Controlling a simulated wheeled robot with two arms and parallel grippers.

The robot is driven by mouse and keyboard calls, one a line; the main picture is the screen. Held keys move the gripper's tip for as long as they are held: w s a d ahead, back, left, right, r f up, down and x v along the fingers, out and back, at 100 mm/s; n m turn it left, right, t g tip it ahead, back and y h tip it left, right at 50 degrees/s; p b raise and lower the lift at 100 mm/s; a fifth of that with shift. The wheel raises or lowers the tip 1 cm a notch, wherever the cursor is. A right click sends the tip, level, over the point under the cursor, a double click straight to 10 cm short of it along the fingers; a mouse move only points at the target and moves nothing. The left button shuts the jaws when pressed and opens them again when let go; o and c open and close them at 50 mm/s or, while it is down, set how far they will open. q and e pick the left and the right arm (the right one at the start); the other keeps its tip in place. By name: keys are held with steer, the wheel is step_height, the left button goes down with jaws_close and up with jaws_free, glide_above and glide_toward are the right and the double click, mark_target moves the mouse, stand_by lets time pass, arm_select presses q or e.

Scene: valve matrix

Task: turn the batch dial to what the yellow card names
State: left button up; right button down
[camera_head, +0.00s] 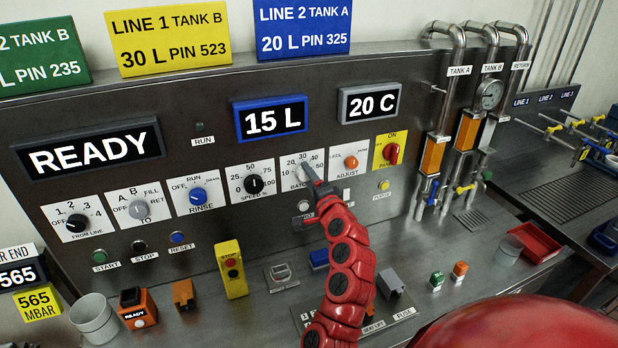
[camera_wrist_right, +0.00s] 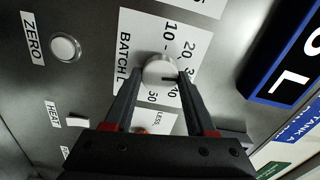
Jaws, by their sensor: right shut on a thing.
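The yellow card (camera_head: 168,38) stands on top of the panel and reads LINE 1 TANK B, 30 L, PIN 523. The batch dial (camera_head: 301,171) is a light round knob on a white plate marked from 10 to 50. It also shows in the right wrist view (camera_wrist_right: 158,67), with a dark pointer mark whose exact reading I cannot tell. My right gripper (camera_wrist_right: 157,79) is shut on the knob, one finger on each side. In the head view the gripper (camera_head: 312,182) partly covers the dial. My left gripper is not in view.
The blue-framed display (camera_head: 270,119) reads 15 L. The speed dial (camera_head: 254,184) and the adjust dial (camera_head: 351,162) sit close on either side. Green (camera_head: 38,58) and blue (camera_head: 302,27) cards flank the yellow one. Several small items stand on the bench below.

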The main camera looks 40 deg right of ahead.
steer(key=shift+m, duration=0.9)
steer(key=shift+c, duration=1.1)
jaws_free()
steer(key=shift+s, duration=0.1)
